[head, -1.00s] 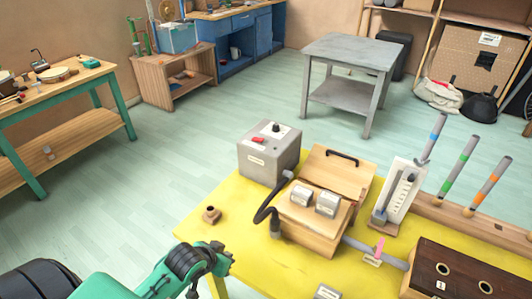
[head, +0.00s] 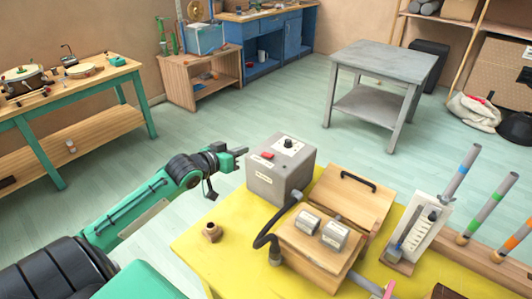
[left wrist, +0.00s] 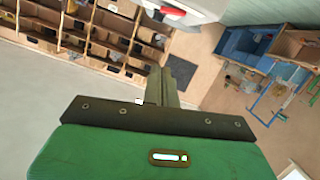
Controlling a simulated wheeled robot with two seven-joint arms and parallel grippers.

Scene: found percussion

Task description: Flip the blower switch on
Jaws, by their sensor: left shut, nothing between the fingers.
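The blower is a grey box (head: 273,182) with a black knob, labels and a red switch (head: 267,155) on its top. It stands at the back left of the yellow table. My left gripper (head: 243,151) is shut and empty, level with the box's top and just to its left. It looks apart from the switch. In the left wrist view the closed fingers (left wrist: 178,72) point toward the pale box (left wrist: 205,8) at the top edge, where a red part shows. Whether the switch is on or off is too small to tell. My right gripper is not in view.
A small brown pot (head: 212,231) sits on the yellow table (head: 222,262) in front of the box. A grey table (head: 384,60) stands farther back. The floor left of the box is clear.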

